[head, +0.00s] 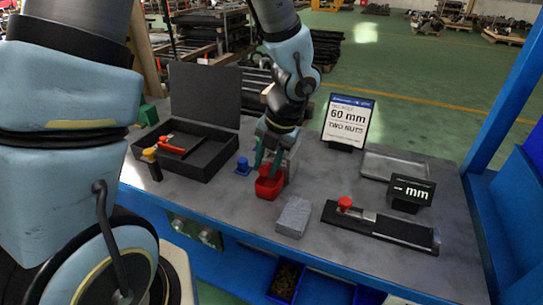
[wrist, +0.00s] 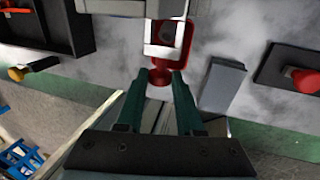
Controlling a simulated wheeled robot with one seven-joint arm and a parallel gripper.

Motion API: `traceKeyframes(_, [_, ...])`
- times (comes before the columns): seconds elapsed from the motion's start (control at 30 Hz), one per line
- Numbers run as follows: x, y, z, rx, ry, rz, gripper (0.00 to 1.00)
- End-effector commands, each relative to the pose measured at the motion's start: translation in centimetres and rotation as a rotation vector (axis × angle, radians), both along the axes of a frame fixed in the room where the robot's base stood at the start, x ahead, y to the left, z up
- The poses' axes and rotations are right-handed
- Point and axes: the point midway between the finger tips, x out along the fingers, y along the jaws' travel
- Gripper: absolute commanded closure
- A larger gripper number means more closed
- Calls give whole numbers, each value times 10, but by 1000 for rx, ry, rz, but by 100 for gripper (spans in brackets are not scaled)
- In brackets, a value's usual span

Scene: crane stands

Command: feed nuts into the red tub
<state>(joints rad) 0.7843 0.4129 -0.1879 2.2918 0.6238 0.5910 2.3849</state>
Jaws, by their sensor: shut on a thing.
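The red tub (head: 268,186) stands on the grey worktop, right below my gripper (head: 266,168). A pale grey upright unit (head: 292,163) stands just behind the tub, partly hidden by my arm. In the wrist view its light spout-like part (wrist: 165,35) lies over the tub's opening and hides most of the inside. I cannot make out any nuts.
A grey block (head: 293,217) lies right of the tub, before a black fixture with a red knob (head: 345,203). A blue knob (head: 243,166) and an open black case (head: 217,152) are left. A sign (head: 347,120) reads "60 mm, two nuts"; a display (head: 411,190) reads "– mm".

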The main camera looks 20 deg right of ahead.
Motion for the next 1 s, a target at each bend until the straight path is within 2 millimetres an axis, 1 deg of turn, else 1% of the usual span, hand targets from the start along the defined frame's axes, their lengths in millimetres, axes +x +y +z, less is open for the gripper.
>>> traceKeyframes(0.03, [-5, 5, 1, 1, 1, 1, 100])
traceKeyframes(0.1, [-8, 8, 1, 2, 1, 1, 100])
traceKeyframes(0.37, [-9, 9, 0, 4, 3, 1, 100])
traceKeyframes(0.4, [-10, 9, 0, 5, 4, 2, 61])
traceKeyframes(0.6, [-9, 8, 0, 2, 2, 1, 38])
traceKeyframes(0.63, [-9, 8, 0, 2, 2, 1, 35])
traceKeyframes(0.67, [-9, 8, 0, 2, 2, 1, 34])
traceKeyframes(0.9, [-9, 8, 1, 1, 1, 0, 34])
traceKeyframes(1.0, [-9, 6, 7, -2, 0, 2, 34])
